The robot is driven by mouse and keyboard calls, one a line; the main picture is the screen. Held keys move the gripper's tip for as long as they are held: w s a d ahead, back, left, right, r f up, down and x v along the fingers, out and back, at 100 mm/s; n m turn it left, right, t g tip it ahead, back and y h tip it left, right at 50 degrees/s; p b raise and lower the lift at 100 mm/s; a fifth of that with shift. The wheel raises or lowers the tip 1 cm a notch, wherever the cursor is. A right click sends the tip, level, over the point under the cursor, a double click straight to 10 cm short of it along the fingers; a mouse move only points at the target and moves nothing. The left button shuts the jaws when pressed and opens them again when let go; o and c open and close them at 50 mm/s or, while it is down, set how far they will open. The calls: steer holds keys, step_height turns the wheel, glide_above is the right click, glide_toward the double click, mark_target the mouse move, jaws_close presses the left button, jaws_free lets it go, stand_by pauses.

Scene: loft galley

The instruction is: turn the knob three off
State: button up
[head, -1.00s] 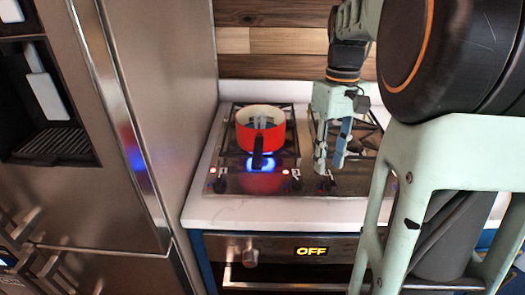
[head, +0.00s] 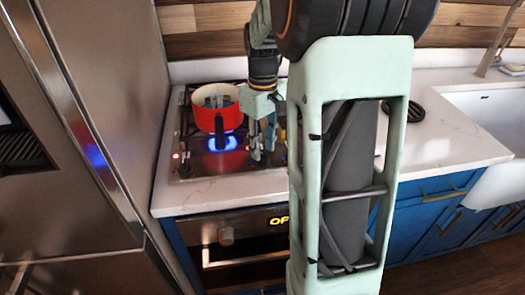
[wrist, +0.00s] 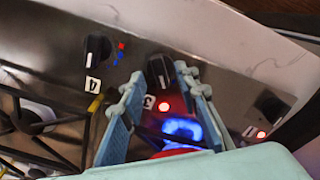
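Knob three (wrist: 160,72) is a black knob with a white line, on the steel front strip of the hob; the wrist view shows it beside its "3" label (wrist: 149,102). A red light (wrist: 165,107) glows next to the label. My gripper (wrist: 157,76) is open, its two fingers appearing on either side of knob three; I cannot tell if they touch it. In the head view my gripper (head: 262,150) points down at the hob's front edge, and knob three is not clearly visible there.
A red pot (head: 218,110) stands over a lit blue flame (head: 222,143). Knob four (wrist: 97,48) is left of knob three in the wrist view; another knob (wrist: 270,103) with a red light is at right. A steel fridge (head: 85,120) stands left; white counter (head: 440,130) lies right.

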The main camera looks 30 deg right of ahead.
steer(key=shift+f, duration=0.9)
steer(key=shift+c, duration=0.4)
jaws_close()
steer(key=shift+m, duration=0.3)
steer(key=m+p, duration=0.1)
steer(key=m, duration=0.2)
steer(key=shift+r, duration=0.1)
steer(key=shift+m+p, duration=0.35)
steer(key=shift+m, duration=1.25)
